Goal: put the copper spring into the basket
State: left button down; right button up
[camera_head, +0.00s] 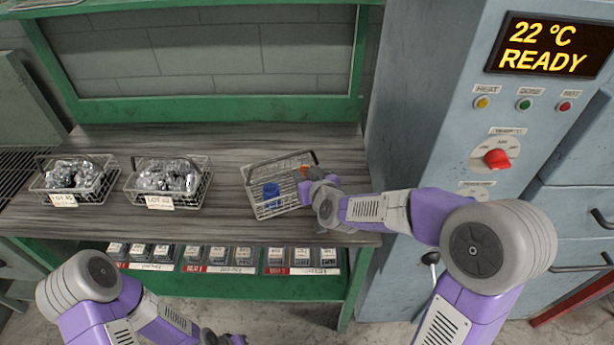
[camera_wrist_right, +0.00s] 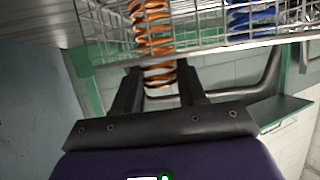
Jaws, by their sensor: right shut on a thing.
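The copper spring (camera_wrist_right: 158,75) is between the two fingers of my right gripper (camera_wrist_right: 158,84) in the right wrist view. The gripper is shut on it. Part of the spring shows against the wire mesh of the basket (camera_wrist_right: 205,42). In the head view the basket (camera_head: 262,210) stands on the bench, turned a little, with a blue spring (camera_head: 271,190) inside. My right gripper (camera_head: 312,180) is at its right side, and a bit of copper colour shows there. Whether the spring touches the basket is unclear. My left gripper (camera_head: 224,339) is low at the bottom edge, partly cut off.
Two wire baskets of shiny metal parts, a far left one (camera_head: 50,199) and one beside it (camera_head: 132,196), stand on the wooden bench (camera_head: 225,222). A blue-grey machine (camera_head: 425,110) reading READY stands at the right. Labelled bins (camera_head: 215,255) sit below the bench top.

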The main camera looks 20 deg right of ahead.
jog(key=shift+f, duration=0.3)
jog(key=o, duration=1.1)
jog(key=shift+r, duration=0.5)
jog(key=a+p+v, duration=0.1)
jog(key=p+v, duration=0.2)
jog(key=v, duration=0.8)
jog(key=shift+s+d, duration=0.45)
jog(key=shift+s, duration=0.05)
jog(key=shift+f, duration=0.1)
